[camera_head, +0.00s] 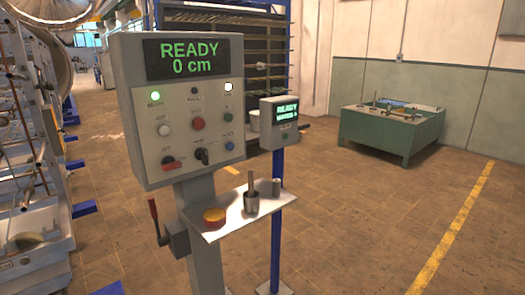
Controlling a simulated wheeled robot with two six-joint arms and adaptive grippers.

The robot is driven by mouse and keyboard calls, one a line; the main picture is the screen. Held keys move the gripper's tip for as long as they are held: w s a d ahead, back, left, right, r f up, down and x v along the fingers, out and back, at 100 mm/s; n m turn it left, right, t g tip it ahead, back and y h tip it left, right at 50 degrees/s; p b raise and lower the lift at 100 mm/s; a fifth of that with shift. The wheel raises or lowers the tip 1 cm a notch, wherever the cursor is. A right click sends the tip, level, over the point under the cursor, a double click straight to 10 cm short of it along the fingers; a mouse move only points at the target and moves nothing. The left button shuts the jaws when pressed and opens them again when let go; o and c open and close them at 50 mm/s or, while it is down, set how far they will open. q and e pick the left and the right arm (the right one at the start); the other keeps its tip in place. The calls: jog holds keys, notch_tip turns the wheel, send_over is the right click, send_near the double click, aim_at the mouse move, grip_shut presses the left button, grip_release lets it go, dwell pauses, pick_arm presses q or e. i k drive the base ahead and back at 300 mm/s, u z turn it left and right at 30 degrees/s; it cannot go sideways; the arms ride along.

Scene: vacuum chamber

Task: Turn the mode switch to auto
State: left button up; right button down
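A grey control panel (181,108) stands on a post at left centre, its screen (187,58) reading "READY 0 cm". In its bottom row are a red-handled switch (172,163) and a black rotary switch (202,156). The black one looks like a selector, but the small labels are not legible, so I cannot tell which is the mode switch or its setting. White, red, green and blue buttons sit around them. A green lamp (155,97) and a white lamp (228,87) are lit. Neither of my grippers is in view.
A small shelf (232,222) juts out below the panel, with a round orange-topped item (214,217) and metal cups on it. A red-handled lever (154,214) is on the post. A second screen (280,122) stands right.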

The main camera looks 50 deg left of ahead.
aim_at(201, 154)
jog(key=i, duration=1)
jog(key=u, duration=1.1)
jog(key=i, duration=0.55)
jog(key=u, duration=0.6)
